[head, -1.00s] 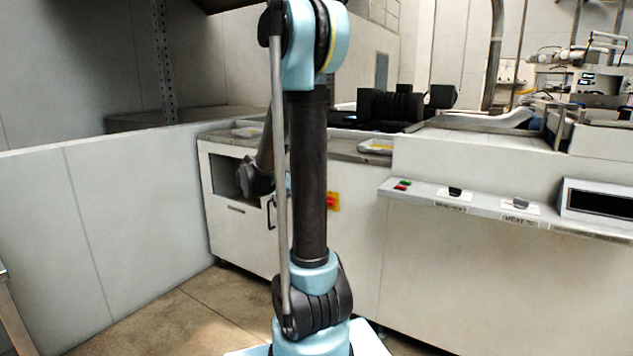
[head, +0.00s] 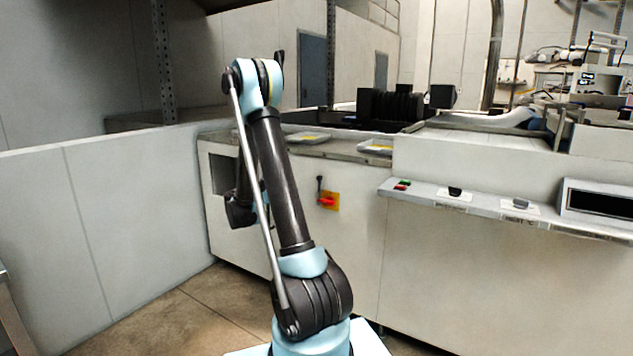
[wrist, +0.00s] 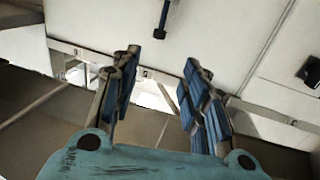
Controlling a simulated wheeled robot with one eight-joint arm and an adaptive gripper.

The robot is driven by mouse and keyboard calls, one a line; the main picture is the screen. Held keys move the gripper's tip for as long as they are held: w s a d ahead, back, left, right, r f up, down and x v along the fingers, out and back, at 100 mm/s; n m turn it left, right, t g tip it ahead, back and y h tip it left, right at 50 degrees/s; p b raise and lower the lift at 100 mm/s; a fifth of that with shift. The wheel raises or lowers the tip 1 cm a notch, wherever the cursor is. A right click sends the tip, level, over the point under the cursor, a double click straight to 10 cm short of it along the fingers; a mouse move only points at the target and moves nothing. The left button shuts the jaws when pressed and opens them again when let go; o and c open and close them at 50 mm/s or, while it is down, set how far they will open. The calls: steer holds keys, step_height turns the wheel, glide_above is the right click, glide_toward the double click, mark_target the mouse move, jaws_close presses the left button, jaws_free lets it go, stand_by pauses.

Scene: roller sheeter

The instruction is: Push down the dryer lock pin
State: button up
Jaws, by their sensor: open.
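In the head view a small dark upright pin with a knob (head: 319,184) stands out from the white front panel, just above a yellow plate with a red part (head: 328,201). I take it for the lock pin, but it is small and I am not certain. In the wrist view my gripper (wrist: 160,64) is open, its two blue-padded fingers apart with nothing between them. In the head view the fingers are hidden behind my arm, left of the pin.
The white machine cabinet (head: 345,265) fills the middle and right, with a control ledge (head: 480,205) sticking out. Shallow trays (head: 375,147) lie on its top. A pale partition (head: 100,230) stands at the left. The floor between them is clear.

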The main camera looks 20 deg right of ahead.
steer(key=x, duration=1.7)
steer(key=shift+w, duration=0.1)
jaws_close()
